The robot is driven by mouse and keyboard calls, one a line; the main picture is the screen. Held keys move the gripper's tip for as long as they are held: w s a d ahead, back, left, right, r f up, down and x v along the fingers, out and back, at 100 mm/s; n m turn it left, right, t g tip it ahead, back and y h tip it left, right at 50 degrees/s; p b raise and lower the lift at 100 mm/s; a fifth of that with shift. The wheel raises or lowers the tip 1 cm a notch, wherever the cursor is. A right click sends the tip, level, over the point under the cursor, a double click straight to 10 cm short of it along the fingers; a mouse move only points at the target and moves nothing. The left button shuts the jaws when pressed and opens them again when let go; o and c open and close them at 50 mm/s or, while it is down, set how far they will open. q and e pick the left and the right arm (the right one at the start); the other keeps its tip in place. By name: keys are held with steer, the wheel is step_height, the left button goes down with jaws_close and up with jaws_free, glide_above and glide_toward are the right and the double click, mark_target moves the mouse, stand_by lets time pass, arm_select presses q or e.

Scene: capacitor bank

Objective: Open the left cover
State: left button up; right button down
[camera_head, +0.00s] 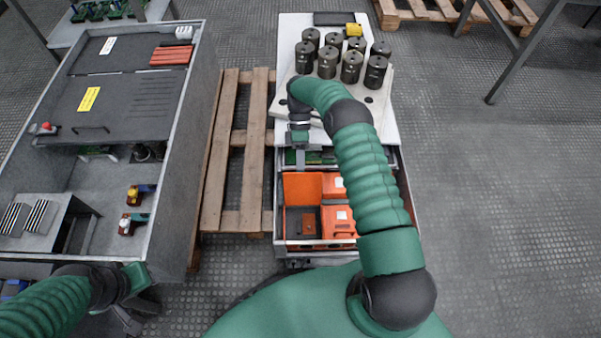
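A grey metal cabinet (198,110) stands on the left. A dark cover panel (60,105) with a yellow label, vent slots and a dark bar handle (90,129) lies flat over its middle part. Another panel (95,55) with a white label is behind it. I cannot tell which of these is the left cover. My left gripper (132,320) is low at the lower left, outside the cabinet's near corner and apart from the handle; its fingers are too dark to read. My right gripper (299,135) points down above the drawer cart on the right; its fingers are unclear.
The cabinet's open near part holds yellow, red and green devices (135,195) and a striped block (28,218). A wooden pallet (232,150) lies between the cabinet and a white-topped cart (290,45) with black cylinders (327,62). An open drawer holds orange boxes (338,220).

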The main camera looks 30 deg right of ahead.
steer(key=shift+d, duration=0.2)
steer(key=c, duration=1.8)
jaws_free()
steer(key=shift+w, duration=0.1)
steer(key=shift+r+p, duration=0.25)
steer(key=shift+p, duration=0.05)
step_height(320, 180, up, 4)
steer(key=shift+d+f+p, duration=0.1)
steer(key=shift+f+p, duration=0.15)
steer(key=shift+p, duration=0.9)
steer(key=s+a+p, duration=0.2)
steer(key=s, duration=0.2)
steer(key=s+a+p, duration=0.2)
steer(key=s+a, duration=0.1)
steer(key=s, duration=0.2)
steer(key=s+a+p, duration=0.2)
steer(key=s+a, duration=0.1)
steer(key=s, duration=0.1)
steer(key=shift+s+a+r, duration=0.25)
steer(key=shift+s+r, duration=0.1)
